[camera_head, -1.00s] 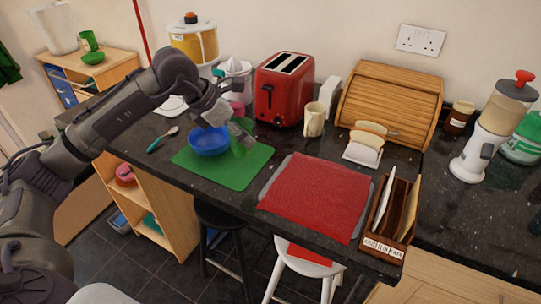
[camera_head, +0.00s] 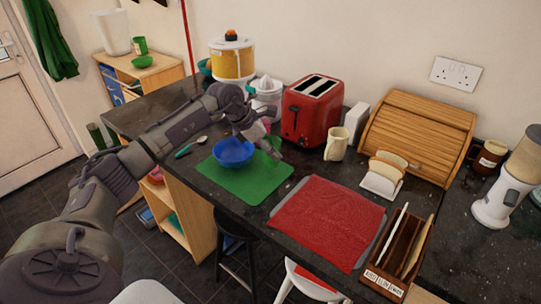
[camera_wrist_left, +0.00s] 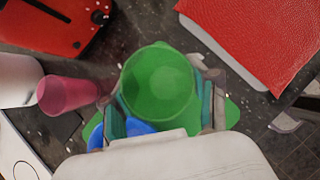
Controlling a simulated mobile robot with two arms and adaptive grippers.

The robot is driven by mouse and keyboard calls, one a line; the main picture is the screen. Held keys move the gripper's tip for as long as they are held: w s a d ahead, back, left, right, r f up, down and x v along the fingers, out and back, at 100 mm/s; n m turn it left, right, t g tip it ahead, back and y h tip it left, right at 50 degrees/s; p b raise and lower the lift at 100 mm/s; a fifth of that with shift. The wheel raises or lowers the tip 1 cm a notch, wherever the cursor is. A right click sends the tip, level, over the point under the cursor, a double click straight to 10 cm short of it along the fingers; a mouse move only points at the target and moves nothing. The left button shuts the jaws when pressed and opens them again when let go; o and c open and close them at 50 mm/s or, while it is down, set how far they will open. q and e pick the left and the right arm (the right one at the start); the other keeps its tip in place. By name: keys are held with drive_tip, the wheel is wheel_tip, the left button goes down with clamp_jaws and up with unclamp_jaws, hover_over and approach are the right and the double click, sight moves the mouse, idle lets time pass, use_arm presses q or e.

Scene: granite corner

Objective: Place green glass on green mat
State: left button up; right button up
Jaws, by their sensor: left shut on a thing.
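The green glass (camera_wrist_left: 158,82) is between the fingers of my left gripper (camera_wrist_left: 162,98) in the left wrist view, and the gripper is shut on it. In the head view the left gripper (camera_head: 268,144) is over the far right part of the green mat (camera_head: 262,187), and it largely hides the glass (camera_head: 273,152). I cannot tell whether the glass touches the mat. A blue bowl (camera_head: 233,152) sits on the mat just left of the gripper. My right gripper is not in view.
A pink glass (camera_wrist_left: 68,95) stands near the held glass. A red toaster (camera_head: 312,110) is behind to the right, with a cream mug (camera_head: 336,144) beside it. A red mat (camera_head: 328,220) lies to the right. The front of the green mat is clear.

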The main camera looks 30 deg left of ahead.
sight(270, 159)
use_arm(q)
drive_tip(key=shift+a+f, duration=0.1)
drive_tip(key=shift+f, duration=0.15)
wheel_tip(270, 159, down, 3)
drive_tip(key=shift+f+p, duration=0.1)
drive_tip(key=shift+p, duration=0.6)
drive_tip(key=shift+f, duration=0.3)
drive_tip(key=o, duration=1.3)
drive_tip(key=shift+c, duration=0.2)
